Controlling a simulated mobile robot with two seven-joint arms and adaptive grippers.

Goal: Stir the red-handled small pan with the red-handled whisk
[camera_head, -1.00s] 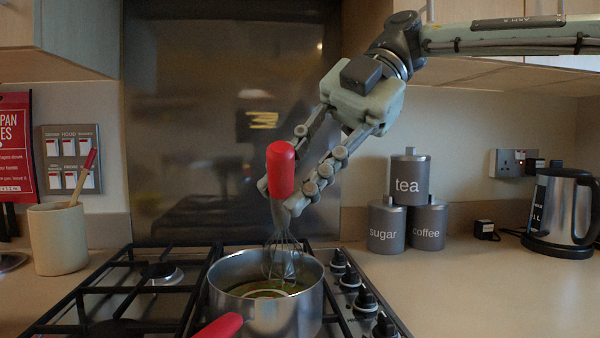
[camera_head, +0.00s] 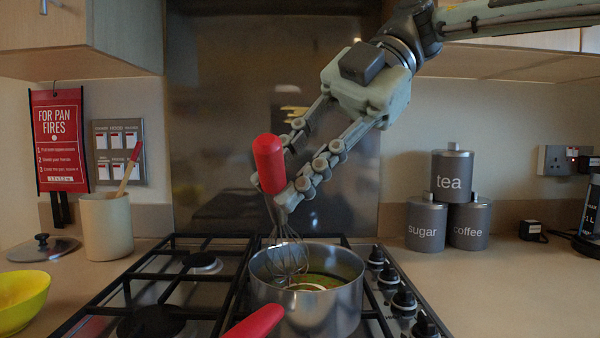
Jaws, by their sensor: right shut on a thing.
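The whisk has a red handle (camera_head: 269,163) and a wire head (camera_head: 288,258). My right gripper (camera_head: 279,194) is shut on the whisk just below the red handle and holds it nearly upright, slightly tilted. The wire head is inside the small steel pan (camera_head: 310,305), toward its left side. The pan sits on the hob with its red handle (camera_head: 257,322) pointing toward me. A greenish-brown liquid with a pale swirl shows inside. Whether the wires touch the bottom is hidden. My left gripper is not in view.
The gas hob (camera_head: 165,290) has black grates and a row of knobs (camera_head: 404,300) at right. Grey canisters (camera_head: 452,178) and a kettle (camera_head: 590,215) stand right.

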